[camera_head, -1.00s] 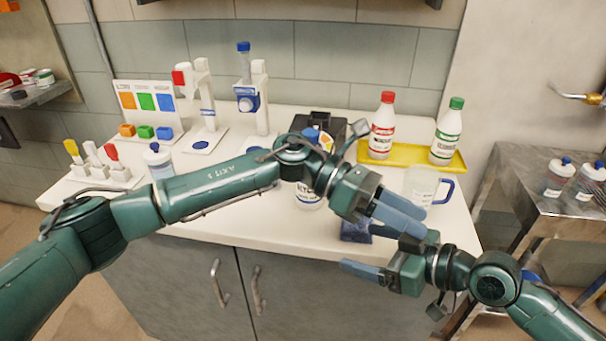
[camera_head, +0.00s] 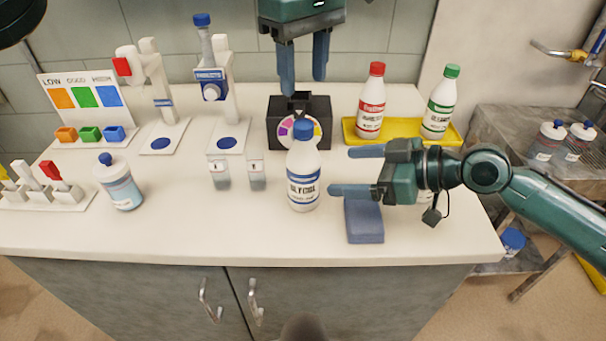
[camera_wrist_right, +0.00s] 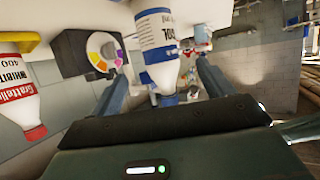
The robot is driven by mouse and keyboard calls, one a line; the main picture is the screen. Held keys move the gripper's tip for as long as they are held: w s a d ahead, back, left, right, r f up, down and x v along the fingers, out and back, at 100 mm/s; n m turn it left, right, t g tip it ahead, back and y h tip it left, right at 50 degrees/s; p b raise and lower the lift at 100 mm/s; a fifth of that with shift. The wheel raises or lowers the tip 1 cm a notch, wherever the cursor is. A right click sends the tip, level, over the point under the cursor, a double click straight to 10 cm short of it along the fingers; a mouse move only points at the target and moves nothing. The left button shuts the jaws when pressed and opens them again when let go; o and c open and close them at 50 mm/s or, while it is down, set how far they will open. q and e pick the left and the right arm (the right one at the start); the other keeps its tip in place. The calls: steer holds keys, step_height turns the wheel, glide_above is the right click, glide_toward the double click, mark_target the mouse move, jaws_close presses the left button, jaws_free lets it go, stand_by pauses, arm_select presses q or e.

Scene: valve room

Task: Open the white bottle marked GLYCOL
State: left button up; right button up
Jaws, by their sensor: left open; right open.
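The white bottle marked GLYCOL (camera_head: 304,180) stands upright on the white counter (camera_head: 200,240), with its blue cap (camera_head: 303,129) on. It also shows upside down in the right wrist view (camera_wrist_right: 158,40), with its blue cap (camera_wrist_right: 167,98) between the finger lines. My right gripper (camera_head: 348,171) is open, its fingers pointing left, just right of the bottle and apart from it in the head view. My left gripper (camera_head: 303,90) is open and empty, pointing down above and behind the bottle.
A black box with a colored dial (camera_head: 312,108) stands behind the bottle. A blue block (camera_head: 364,222) lies right of it. Two small vials (camera_head: 238,174) stand left. A yellow tray (camera_head: 350,135) holds red-capped (camera_head: 371,103) and green-capped (camera_head: 438,104) bottles.

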mark_target(317, 171)
steer(key=x, duration=1)
steer(key=shift+c, duration=0.4)
